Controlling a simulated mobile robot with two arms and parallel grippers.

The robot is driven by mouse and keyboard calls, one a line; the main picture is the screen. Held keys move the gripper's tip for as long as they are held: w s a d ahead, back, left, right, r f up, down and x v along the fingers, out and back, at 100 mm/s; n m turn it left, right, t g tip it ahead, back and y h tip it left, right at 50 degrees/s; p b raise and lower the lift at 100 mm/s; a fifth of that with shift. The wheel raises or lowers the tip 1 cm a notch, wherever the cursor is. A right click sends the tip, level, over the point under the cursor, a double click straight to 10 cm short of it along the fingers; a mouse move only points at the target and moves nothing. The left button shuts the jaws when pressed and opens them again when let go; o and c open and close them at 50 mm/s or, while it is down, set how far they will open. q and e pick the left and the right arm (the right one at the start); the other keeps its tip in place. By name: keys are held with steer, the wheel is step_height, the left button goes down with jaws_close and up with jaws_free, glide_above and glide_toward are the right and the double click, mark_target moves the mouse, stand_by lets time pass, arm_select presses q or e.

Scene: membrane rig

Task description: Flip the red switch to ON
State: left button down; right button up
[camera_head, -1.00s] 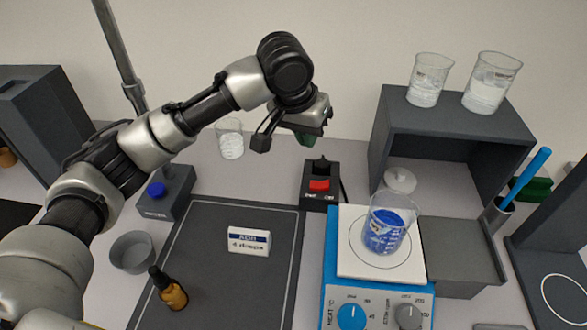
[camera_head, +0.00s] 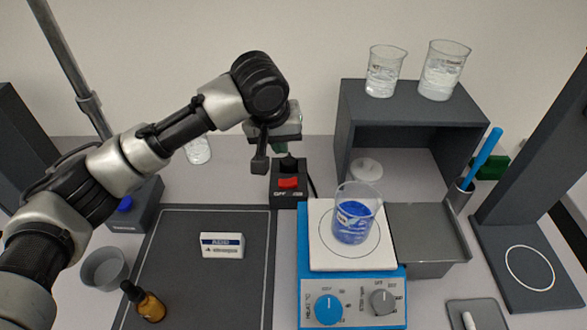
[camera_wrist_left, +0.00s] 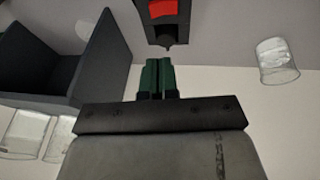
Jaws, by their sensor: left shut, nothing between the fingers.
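The red switch (camera_head: 288,182) sits on a black box (camera_head: 289,200) with OFF and ON lettering on its front; I cannot tell which way the rocker is tilted. My left gripper (camera_head: 281,148) is shut and empty, just behind and above the switch box, partly hidden by its own wrist. In the left wrist view the green fingertips (camera_wrist_left: 158,64) lie together, pointing toward the box's dark rear end (camera_wrist_left: 168,40), with a small gap showing. The red switch (camera_wrist_left: 161,8) is at the top edge there. My right gripper is not in view.
A stirring hot plate (camera_head: 315,262) with a beaker of blue liquid (camera_head: 353,222) stands right of the switch. A dark shelf (camera_head: 345,125) holding two beakers is behind it. A dark mat (camera_head: 190,285) with a white block (camera_head: 222,246) and dropper bottle (camera_head: 147,304) lies left.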

mark_target(296, 178)
arm_select(q)
steer(key=x, duration=0.3)
steer(key=p+x, duration=0.1)
steer(key=x, duration=0.5)
steer(key=shift+s+d+f+p, duration=0.25)
steer(key=shift+d+p, duration=0.05)
steer(key=shift+d, duration=0.05)
steer(key=shift+d+f, duration=0.25)
steer(key=shift+f, duration=0.35)
steer(key=shift+d+y+p, duration=0.2)
steer(key=shift+y+p, duration=0.1)
steer(key=shift+p, duration=0.4)
steer(key=shift+f, duration=0.35)
steer(key=shift+d, duration=0.1)
